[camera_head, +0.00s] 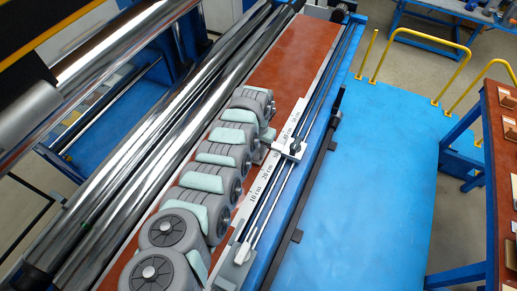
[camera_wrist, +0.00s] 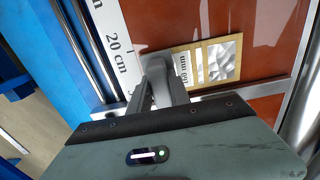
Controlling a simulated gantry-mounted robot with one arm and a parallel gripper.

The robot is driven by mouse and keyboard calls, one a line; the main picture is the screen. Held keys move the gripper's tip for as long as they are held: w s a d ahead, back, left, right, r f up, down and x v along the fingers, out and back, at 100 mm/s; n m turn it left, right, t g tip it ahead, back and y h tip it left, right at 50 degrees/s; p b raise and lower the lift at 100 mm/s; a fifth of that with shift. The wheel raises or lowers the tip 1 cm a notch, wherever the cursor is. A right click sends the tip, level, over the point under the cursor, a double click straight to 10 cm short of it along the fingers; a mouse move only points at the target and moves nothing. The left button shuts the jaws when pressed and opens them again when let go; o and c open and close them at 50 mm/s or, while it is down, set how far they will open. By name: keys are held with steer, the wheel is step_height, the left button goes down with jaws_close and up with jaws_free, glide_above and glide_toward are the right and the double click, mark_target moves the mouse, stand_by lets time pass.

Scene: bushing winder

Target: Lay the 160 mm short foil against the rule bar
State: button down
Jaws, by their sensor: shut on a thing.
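The short foil (camera_wrist: 222,60), marked 160 mm, is a gold-edged piece with silvery patches in the wrist view. My gripper (camera_wrist: 158,72) is shut on its left end, and the fingers hide part of it. The rule bar (camera_wrist: 112,35) is a white scale reading 20 cm, just left of the foil. The foil's left end is close to the scale's edge; I cannot tell if they touch, or if the foil rests on the red-brown board. In the head view the rule bar (camera_head: 258,188) runs along the board's right side, and my arm hides the foil.
The red-brown board (camera_head: 291,62) is bare at its far end. Steel rollers (camera_head: 150,138) lie along its left. A slider (camera_head: 290,148) sits on the rods beside the rule bar. A metal strip (camera_wrist: 238,97) crosses below the foil.

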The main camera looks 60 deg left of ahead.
steer(key=shift+f, duration=0.3)
stand_by(0.5)
steer(key=shift+w+a+b, duration=0.35)
steer(key=shift+w+b, duration=0.05)
steer(key=shift+b, duration=0.95)
stand_by(0.7)
steer(key=c, duration=1.1)
jaws_free()
step_height(320, 180, up, 10)
steer(key=shift+r+b, duration=0.1)
steer(key=shift+b, duration=0.2)
steer(key=shift+r, duration=0.3)
